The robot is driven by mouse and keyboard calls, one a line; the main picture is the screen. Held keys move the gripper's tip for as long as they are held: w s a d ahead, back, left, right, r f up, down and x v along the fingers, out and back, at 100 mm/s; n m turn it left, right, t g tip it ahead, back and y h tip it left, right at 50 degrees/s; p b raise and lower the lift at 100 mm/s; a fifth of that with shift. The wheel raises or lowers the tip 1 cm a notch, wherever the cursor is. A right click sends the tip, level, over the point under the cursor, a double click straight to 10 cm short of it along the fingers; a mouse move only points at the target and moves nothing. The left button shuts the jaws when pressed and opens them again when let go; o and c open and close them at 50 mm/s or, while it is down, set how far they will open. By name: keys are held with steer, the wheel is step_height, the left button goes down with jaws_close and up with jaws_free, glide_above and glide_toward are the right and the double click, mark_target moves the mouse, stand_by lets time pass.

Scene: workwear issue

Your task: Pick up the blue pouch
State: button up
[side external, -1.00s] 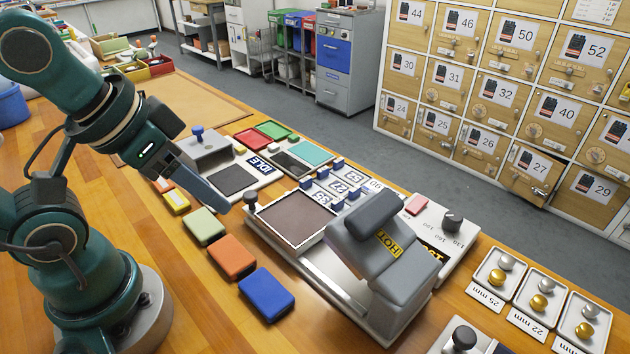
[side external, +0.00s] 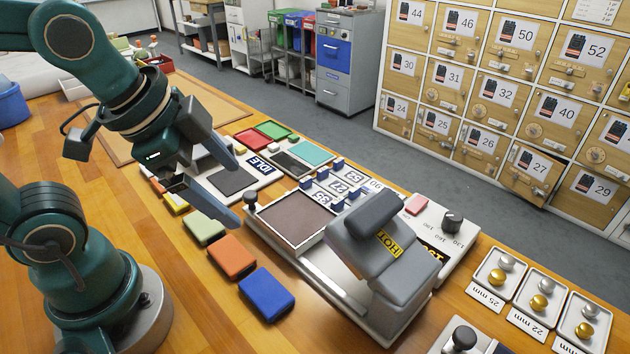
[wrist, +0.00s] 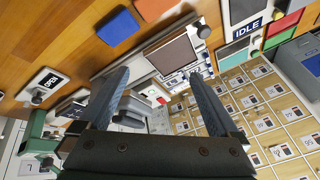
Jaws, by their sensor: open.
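The blue pouch (side external: 267,294) lies flat on the wooden bench, at the front end of a row of pouches. It also shows near the top of the wrist view (wrist: 118,27), beyond the left finger. My gripper (side external: 236,195) is open, with nothing between its fingers. It is above the bench near the green pouch, up and left of the blue pouch in the side view. In the wrist view its fingers (wrist: 160,74) spread wide and point toward the press and lockers. The gripper touches no pouch.
An orange pouch (side external: 232,257) lies beside the blue one, then a green pouch (side external: 204,228). The grey press marked HOT (side external: 385,262) stands to the right, with a brown plate (side external: 291,218). Bare bench lies in front and left of the blue pouch.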

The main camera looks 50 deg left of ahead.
step_height(320, 180, down, 4)
steer(key=w+d+m+g, duration=0.2)
steer(key=d+m, duration=0.1)
steer(key=m, duration=0.4)
steer(key=m+g, duration=0.3)
glide_above(266, 290)
steer(key=f, duration=0.5)
steer(key=shift+w+a+f, duration=0.1)
steer(key=shift+w+f, duration=0.15)
steer(key=shift+f, duration=0.05)
steer(key=shift+s+f+m, duration=0.3)
steer(key=shift+s+f, duration=0.05)
steer(key=shift+f, duration=2.55)
steer(key=c, duration=1.4)
steer(key=shift+c, duration=0.2)
steer(key=shift+w+r, duration=0.1)
steer(key=shift+r, duration=0.1)
